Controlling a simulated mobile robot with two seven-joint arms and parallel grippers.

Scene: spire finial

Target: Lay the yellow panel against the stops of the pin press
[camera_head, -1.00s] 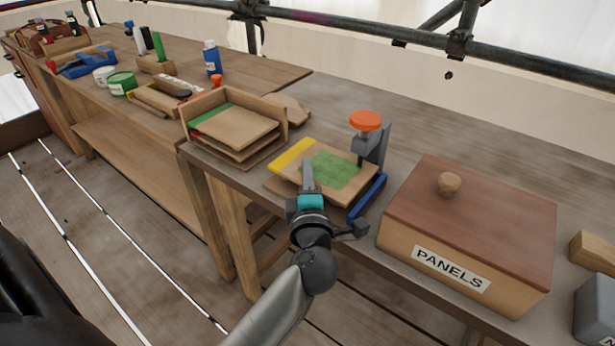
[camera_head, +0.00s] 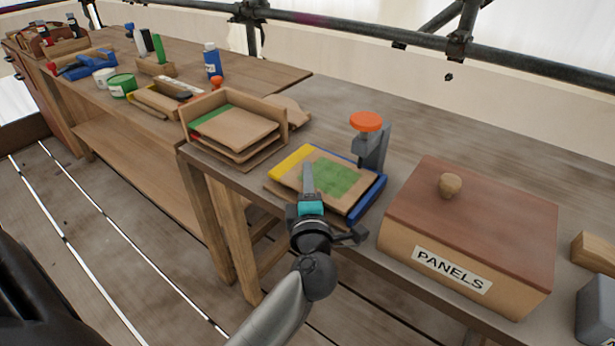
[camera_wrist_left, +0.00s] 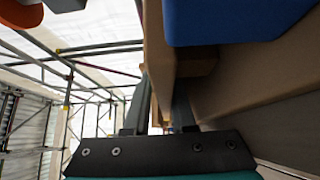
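The yellow panel (camera_head: 290,163), a tan board with a yellow strip along its left edge and a green patch in the middle, lies flat or nearly flat over the pin press. The pin press has blue stops (camera_head: 370,195) along the panel's back and right edges, a grey post (camera_head: 373,150) and an orange knob (camera_head: 366,122). The panel's edges run close beside the stops; I cannot tell whether they touch. My left gripper (camera_head: 309,185) is shut on the panel's near edge, one finger on top. The left wrist view shows the board between the fingers (camera_wrist_left: 160,112), beside a blue stop (camera_wrist_left: 235,20). My right gripper is not in view.
A brown-lidded box labelled PANELS (camera_head: 470,230) stands close to the right of the press. A wooden tray (camera_head: 185,125) with stacked panels is at the left. Paint cans and bottles stand farther left. The bench behind the press is clear.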

